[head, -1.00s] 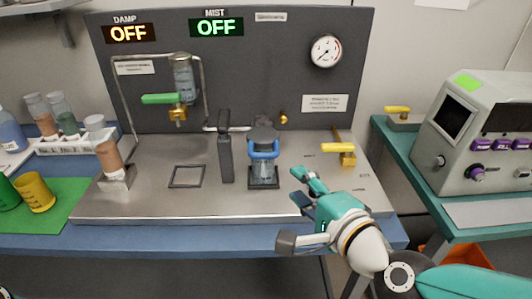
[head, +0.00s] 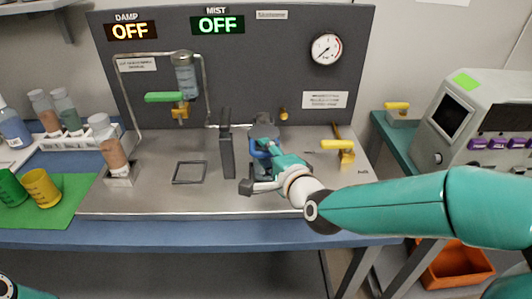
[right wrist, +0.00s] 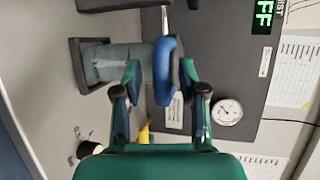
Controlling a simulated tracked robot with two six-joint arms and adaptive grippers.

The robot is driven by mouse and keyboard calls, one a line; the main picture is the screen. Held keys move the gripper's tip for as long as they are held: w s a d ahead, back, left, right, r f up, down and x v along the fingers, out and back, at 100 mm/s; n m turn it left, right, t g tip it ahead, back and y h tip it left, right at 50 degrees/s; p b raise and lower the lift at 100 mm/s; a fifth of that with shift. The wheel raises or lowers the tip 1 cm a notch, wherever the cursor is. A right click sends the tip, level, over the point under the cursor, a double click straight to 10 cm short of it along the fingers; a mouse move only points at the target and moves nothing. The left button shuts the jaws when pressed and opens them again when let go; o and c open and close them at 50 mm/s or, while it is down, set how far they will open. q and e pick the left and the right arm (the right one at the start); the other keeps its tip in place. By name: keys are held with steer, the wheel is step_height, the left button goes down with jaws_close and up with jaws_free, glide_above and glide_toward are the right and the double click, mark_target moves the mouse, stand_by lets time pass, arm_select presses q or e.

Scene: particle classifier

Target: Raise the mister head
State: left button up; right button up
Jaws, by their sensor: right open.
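The mister head, a grey cap (head: 264,124) with a blue curved handle (head: 257,153), stands at the middle of the metal bench, beside a dark upright post (head: 226,150). My right gripper (head: 266,147) is at the handle and hides much of the mister. In the right wrist view, the blue handle (right wrist: 165,70) lies between the two open fingers (right wrist: 161,78), with gaps visible on both sides. The clear body (right wrist: 118,62) sits in a dark square frame (right wrist: 88,78). My left gripper is out of view.
Both DAMP (head: 130,30) and MIST (head: 217,25) displays read OFF. A green-handled valve (head: 165,97) is at the back left, and a yellow-handled valve (head: 338,145) is right of the mister. A powder bottle (head: 111,150) stands in a holder. An empty square frame (head: 190,173) lies left of the post.

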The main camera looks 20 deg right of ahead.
steer(key=shift+w, duration=0.1)
jaws_close()
stand_by(0.3)
steer(key=shift+r+p, duration=0.25)
steer(key=shift+p, duration=0.3)
